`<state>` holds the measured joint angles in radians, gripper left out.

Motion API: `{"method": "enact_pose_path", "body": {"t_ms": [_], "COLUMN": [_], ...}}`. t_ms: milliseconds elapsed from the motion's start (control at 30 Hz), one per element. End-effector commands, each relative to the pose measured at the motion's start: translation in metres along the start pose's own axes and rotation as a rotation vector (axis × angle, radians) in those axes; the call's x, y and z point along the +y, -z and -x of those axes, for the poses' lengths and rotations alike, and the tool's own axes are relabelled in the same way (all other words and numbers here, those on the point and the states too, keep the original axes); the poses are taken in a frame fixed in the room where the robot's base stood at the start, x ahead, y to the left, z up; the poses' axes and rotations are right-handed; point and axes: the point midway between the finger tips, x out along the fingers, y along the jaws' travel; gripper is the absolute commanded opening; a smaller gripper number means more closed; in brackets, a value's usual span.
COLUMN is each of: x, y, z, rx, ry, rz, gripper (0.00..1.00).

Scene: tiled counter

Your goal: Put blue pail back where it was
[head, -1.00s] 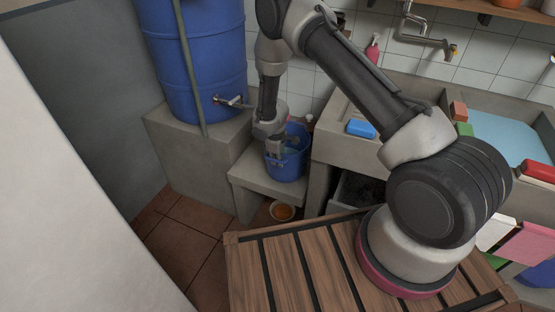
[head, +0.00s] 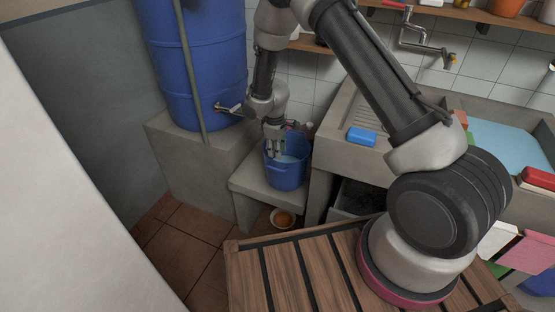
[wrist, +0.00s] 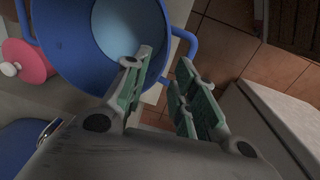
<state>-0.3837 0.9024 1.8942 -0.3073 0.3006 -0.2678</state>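The blue pail (head: 286,179) stands upright on the low concrete ledge, beside the sink unit. The wrist view shows its open mouth and rim (wrist: 57,70), with a blue side handle at the right of the rim. Its inside looks pale grey-blue; I cannot tell whether that is water. My gripper (head: 276,154) points down at the pail's near left rim in the head view. In the wrist view my gripper (wrist: 160,75) has its two green-padded fingers apart, with floor showing between them. The left finger overlaps the rim; contact is unclear.
A big blue barrel (head: 195,65) with a tap (head: 229,107) stands on a concrete block, left of the pail. A small bowl (head: 284,218) sits on the floor below the ledge (head: 243,187). A blue block (head: 361,136) lies on the sink top. A pink lidded pot (wrist: 25,65) is close by.

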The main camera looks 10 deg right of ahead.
Motion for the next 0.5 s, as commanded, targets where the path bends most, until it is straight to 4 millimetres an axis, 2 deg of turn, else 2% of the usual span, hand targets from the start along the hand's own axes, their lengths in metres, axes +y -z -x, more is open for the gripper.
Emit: {"method": "enact_pose_path", "body": {"t_ms": [100, 367, 467, 500], "x": [0.000, 0.002, 0.013, 0.019], "y": [0.000, -0.002, -0.009, -0.015], "z": [0.013, 0.025, 0.055, 0.076], "rx": [0.000, 0.003, 0.015, 0.022], "ry": [0.000, -0.002, -0.014, -0.021], "rz": [-0.001, -0.009, -0.052, -0.080], "gripper": [0.27, 0.27, 0.27, 0.27]}}
